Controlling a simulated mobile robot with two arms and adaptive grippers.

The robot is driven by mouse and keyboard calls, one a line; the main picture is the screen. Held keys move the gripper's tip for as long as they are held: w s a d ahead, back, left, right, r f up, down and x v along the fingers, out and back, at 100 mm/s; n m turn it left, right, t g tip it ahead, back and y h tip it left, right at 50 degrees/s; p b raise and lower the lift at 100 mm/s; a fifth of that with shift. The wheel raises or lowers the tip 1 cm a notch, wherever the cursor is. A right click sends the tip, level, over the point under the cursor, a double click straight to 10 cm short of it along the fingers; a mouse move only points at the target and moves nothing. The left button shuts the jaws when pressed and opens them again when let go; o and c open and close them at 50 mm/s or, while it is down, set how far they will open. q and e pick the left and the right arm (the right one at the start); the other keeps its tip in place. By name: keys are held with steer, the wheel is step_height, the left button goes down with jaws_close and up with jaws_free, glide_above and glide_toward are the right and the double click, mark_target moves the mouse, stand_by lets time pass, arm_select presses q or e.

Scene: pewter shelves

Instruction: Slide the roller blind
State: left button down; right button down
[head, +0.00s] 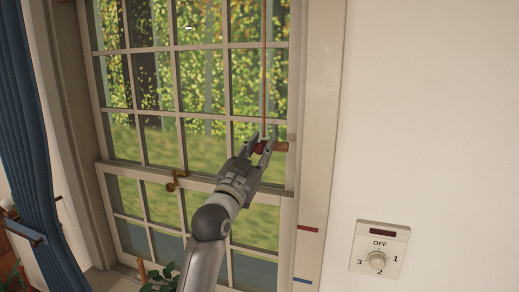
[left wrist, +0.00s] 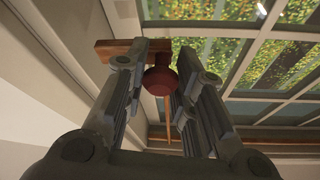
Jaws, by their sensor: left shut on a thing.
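The blind's reddish-brown pull knob (head: 260,148) hangs at the lower end of a thin cord (head: 264,75) in front of the window's right side. My left gripper (head: 262,144) reaches up from below and is shut on this knob. In the left wrist view the knob (left wrist: 160,80) sits between the two fingers, with the cord (left wrist: 168,118) running from it. A wooden block (head: 281,147) is beside the knob at the right window frame; it also shows in the left wrist view (left wrist: 118,47). The blind's cloth is not visible. My right gripper is out of view.
The paned window (head: 185,110) has a brass latch (head: 175,181) on its middle rail. A red mark (head: 307,229) and a blue mark (head: 302,281) are on the right frame. A dial switch (head: 379,250) is on the wall, a blue curtain (head: 35,130) at left, a plant (head: 162,280) below.

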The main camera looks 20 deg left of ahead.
arm_select(q)
step_height(320, 180, down, 38)
steer(key=b, duration=2.3)
steer(key=shift+f, duration=0.1)
steer(key=c, duration=1.2)
jaws_free()
steer(key=shift+s, duration=0.1)
steer(key=v, duration=1.1)
steer(key=shift+s+f, duration=0.1)
steer(key=shift+s, duration=0.3)
